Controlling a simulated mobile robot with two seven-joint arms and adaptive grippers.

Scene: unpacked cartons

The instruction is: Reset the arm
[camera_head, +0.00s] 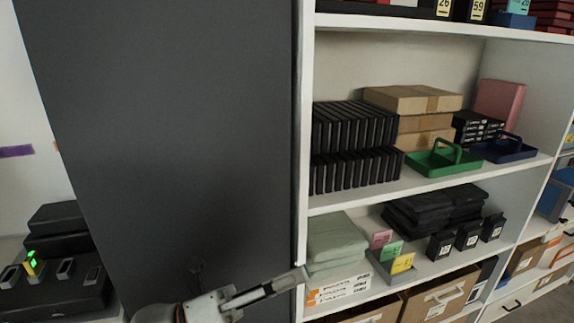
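My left gripper (290,282) shows at the bottom of the head view, its arm coming in from the lower left. It is pale with dark parts and points right. Its tip overlaps the white front edge of the shelf unit (304,150) in the picture; I cannot tell whether it touches. I see it nearly side-on, so its finger gap does not show. Nothing can be made out in it. My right gripper is not in view.
A tall dark grey panel (170,130) stands left of the shelves. The shelves hold black cases (352,128), cardboard boxes (412,98), a green tray (445,163), a blue tray (503,150) and folded green cloth (335,238). A black device (55,270) with green lights is at lower left.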

